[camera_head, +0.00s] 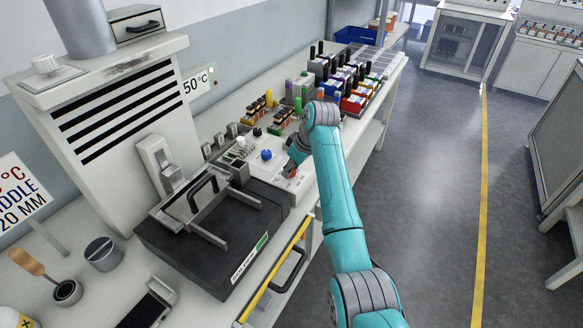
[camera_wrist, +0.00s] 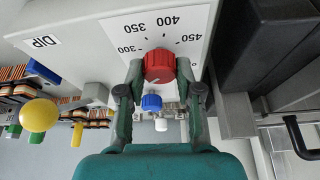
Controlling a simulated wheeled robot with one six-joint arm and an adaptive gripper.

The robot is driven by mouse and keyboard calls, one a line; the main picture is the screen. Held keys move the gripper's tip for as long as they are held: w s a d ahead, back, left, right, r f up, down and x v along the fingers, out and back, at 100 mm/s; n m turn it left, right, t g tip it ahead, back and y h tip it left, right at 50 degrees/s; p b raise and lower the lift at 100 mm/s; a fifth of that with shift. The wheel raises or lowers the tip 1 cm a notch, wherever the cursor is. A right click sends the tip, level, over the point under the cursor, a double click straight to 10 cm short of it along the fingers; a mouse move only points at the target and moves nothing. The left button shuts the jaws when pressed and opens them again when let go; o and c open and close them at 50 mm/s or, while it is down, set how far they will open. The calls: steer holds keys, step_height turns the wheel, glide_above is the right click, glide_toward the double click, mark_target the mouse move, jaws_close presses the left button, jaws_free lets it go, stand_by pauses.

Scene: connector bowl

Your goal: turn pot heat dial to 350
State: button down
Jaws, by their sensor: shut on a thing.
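The red heat dial (camera_wrist: 159,66) sits on a light panel with a white scale plate (camera_wrist: 178,30) marked 300, 350, 400 and 450. It shows in the head view as a small red spot (camera_head: 291,173) on the panel beside the black pot. My gripper (camera_wrist: 160,85) is shut on the dial, one finger on each side of it. In the head view my gripper (camera_head: 293,167) reaches down to the panel, and the arm partly covers it. I cannot make out which number the dial points to.
A blue knob (camera_wrist: 152,102) and a white knob (camera_wrist: 161,126) lie close by, between my fingers in the wrist view. The black pot (camera_head: 220,235) with its handle stands left of the panel.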

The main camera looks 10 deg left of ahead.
steer(key=m, duration=0.2)
steer(key=m+t+h, duration=0.1)
steer(key=m, duration=0.1)
steer(key=shift+s+a+m+t, duration=0.1)
steer(key=shift+s+m+t, duration=0.05)
steer(key=shift+m+t, duration=0.2)
steer(key=m+h, duration=0.1)
steer(key=m, duration=0.1)
steer(key=m+h, duration=0.1)
steer(key=m, duration=0.2)
steer(key=shift+a+m+t, duration=0.1)
steer(key=shift+m+t, duration=0.15)
steer(key=shift+t, duration=0.1)
steer(key=m+h, duration=0.2)
steer(key=m, duration=0.2)
steer(key=shift+a+m, duration=0.1)
steer(key=shift+m, duration=0.2)
steer(key=shift+m+g+h, duration=0.4)
steer(key=shift+m+h, duration=0.4)
steer(key=shift+m, duration=1.5)
steer(key=c, duration=0.8)
jaws_free()
steer(key=shift+o, duration=0.2)
